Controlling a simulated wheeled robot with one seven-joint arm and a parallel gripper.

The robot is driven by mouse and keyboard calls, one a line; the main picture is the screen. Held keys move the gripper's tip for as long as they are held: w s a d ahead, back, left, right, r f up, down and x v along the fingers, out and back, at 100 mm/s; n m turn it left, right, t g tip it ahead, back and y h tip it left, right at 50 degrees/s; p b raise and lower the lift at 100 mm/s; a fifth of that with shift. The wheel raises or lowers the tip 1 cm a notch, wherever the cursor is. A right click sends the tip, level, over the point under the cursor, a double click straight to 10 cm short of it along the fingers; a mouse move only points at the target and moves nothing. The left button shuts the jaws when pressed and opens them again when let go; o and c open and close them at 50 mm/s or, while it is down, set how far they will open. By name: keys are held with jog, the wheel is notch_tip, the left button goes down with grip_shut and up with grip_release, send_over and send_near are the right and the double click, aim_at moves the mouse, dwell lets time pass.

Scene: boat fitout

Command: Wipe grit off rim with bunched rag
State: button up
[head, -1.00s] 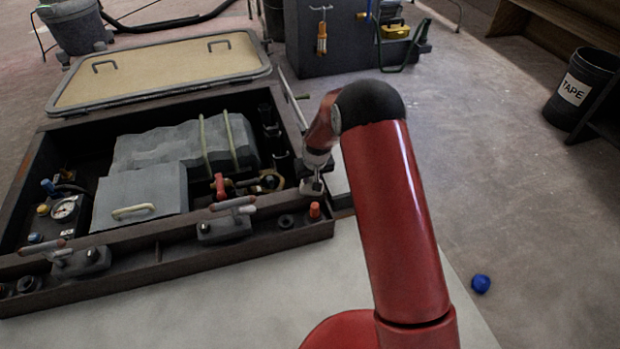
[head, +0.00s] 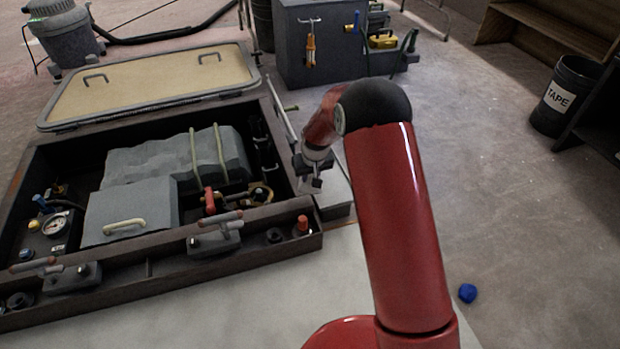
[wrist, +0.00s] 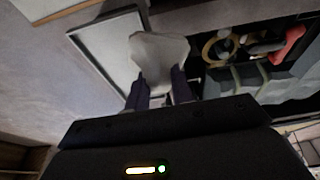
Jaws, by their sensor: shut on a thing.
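My gripper (head: 313,181) is at the right rim of the open hatch box, near its front right corner. In the wrist view my gripper (wrist: 157,88) is shut on the bunched rag (wrist: 157,52), a pale grey-white wad that bulges beyond the fingertips. The rag also shows small and light in the head view (head: 307,186). The dark rim (head: 272,229) runs around the box. The rag is over or beside its right side; I cannot tell whether they touch. My arm hides part of the area to the right. I cannot make out grit.
The box holds grey housings (head: 130,208), a red-handled valve (head: 210,201) and a gauge (head: 54,224). The tan lid (head: 150,84) lies open behind. A pale flat tray (wrist: 108,48) adjoins the right side.

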jog(key=shift+r+p, duration=0.4)
jog(key=shift+r, duration=0.7)
